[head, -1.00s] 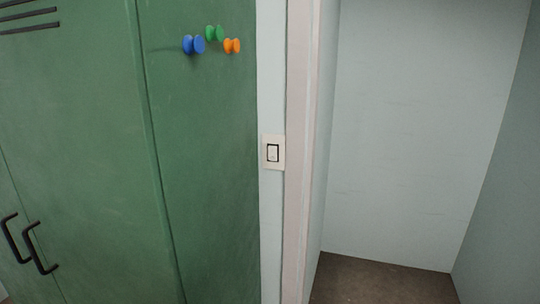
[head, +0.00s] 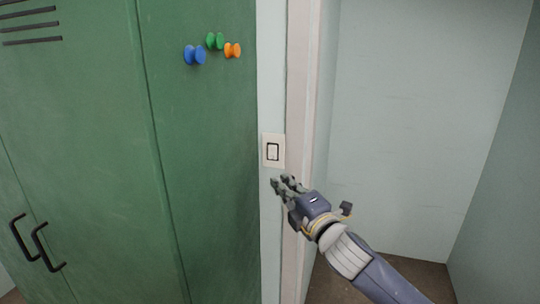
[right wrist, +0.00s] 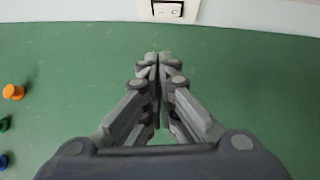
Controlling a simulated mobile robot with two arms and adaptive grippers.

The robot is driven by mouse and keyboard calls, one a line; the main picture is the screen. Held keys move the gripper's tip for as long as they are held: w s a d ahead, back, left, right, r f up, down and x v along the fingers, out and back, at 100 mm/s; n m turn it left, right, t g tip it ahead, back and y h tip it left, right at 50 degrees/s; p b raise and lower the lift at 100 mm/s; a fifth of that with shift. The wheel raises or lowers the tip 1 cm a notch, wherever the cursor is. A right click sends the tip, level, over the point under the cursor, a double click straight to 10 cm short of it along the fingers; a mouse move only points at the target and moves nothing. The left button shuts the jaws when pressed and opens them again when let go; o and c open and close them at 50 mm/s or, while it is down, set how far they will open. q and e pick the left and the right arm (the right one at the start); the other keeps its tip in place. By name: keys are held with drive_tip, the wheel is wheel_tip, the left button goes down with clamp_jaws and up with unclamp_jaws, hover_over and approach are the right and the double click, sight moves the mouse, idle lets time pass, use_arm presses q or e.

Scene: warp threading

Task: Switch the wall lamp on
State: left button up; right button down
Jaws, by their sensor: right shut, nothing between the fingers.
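The wall switch (head: 273,151) is a white plate with a dark-framed rocker on the narrow wall strip between the green locker and the door frame. My right gripper (head: 276,184) is just below the switch in the head view, fingers together and empty, apart from the plate as far as I can tell. In the right wrist view the shut fingers (right wrist: 158,58) point toward the switch (right wrist: 168,10), which is cut off by the top edge. The wall lamp is not in view. My left gripper is not in view.
A green locker (head: 90,130) with black handles (head: 42,247) stands at left. Blue (head: 194,55), green (head: 214,41) and orange (head: 232,50) knobs stick out from its side panel. The pale door frame (head: 299,100) is right of the switch, with an open, empty recess beyond.

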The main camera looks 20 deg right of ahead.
drive_tip(key=shift+w, duration=0.1)
drive_tip(key=p, duration=0.4)
approach(271, 154)
drive_tip(key=w+a+r, duration=0.2)
drive_tip(key=w+a, duration=0.2)
drive_tip(key=w, duration=0.1)
drive_tip(key=shift+w+d+r, duration=0.15)
drive_tip(key=shift+w+d, duration=0.15)
drive_tip(key=shift+w, duration=0.1)
drive_tip(key=p, duration=0.1)
drive_tip(key=r+p, duration=0.1)
drive_tip(key=shift+w+d+g+p, duration=0.1)
drive_tip(key=shift+w+g+p, duration=0.1)
drive_tip(key=shift+g+p, duration=0.15)
drive_tip(key=shift+f+m, duration=0.25)
drive_tip(key=shift+m, duration=0.05)
